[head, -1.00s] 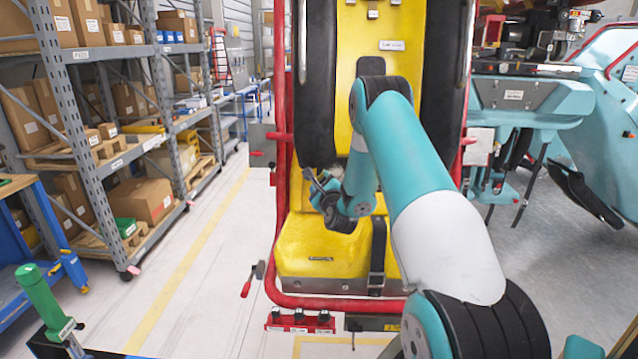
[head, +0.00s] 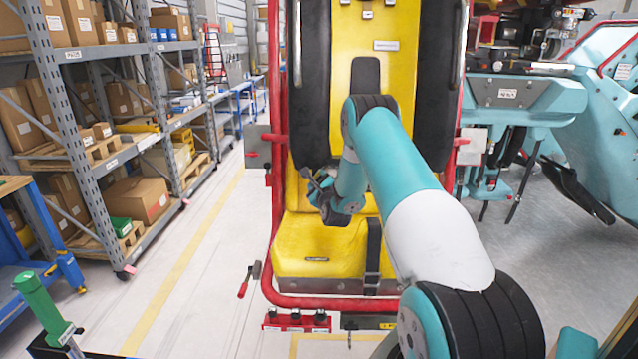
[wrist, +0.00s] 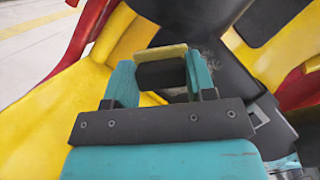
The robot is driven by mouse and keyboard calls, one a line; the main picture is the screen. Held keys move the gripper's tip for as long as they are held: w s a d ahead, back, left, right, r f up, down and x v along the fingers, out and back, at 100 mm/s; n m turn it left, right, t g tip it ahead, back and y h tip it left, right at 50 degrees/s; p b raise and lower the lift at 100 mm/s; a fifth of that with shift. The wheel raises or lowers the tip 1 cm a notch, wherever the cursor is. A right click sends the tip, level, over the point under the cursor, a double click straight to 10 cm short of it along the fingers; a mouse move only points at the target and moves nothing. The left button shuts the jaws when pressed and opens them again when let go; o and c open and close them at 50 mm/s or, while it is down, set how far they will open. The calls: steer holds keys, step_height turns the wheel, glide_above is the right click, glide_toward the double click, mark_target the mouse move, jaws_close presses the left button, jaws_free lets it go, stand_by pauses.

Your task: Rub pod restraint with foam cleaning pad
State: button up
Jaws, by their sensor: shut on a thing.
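The pod restraint is a pair of thick black padded bars in front of a yellow seat; its left bar (head: 311,85) and right bar (head: 440,90) show in the head view. My gripper (head: 318,185) is at the lower end of the left bar, partly hidden by my wrist. In the wrist view my gripper (wrist: 160,75) has teal fingers shut on the foam cleaning pad (wrist: 161,53), a small block with a yellowish edge and dark body. The pad's far edge is close against the black restraint surface (wrist: 190,22); I cannot tell if they touch. A greyish scuffed patch (wrist: 208,57) shows beside the pad.
The yellow seat (head: 315,245) has a red tube frame (head: 335,301) around it. Shelves with boxes (head: 140,200) stand at the left, with clear floor (head: 205,270) between. A teal machine (head: 525,95) stands at the right. A green-handled item (head: 40,300) is at lower left.

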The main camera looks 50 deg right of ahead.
steer(key=shift+w+d+f, duration=0.2)
steer(key=shift+w+d, duration=0.35)
stand_by(0.4)
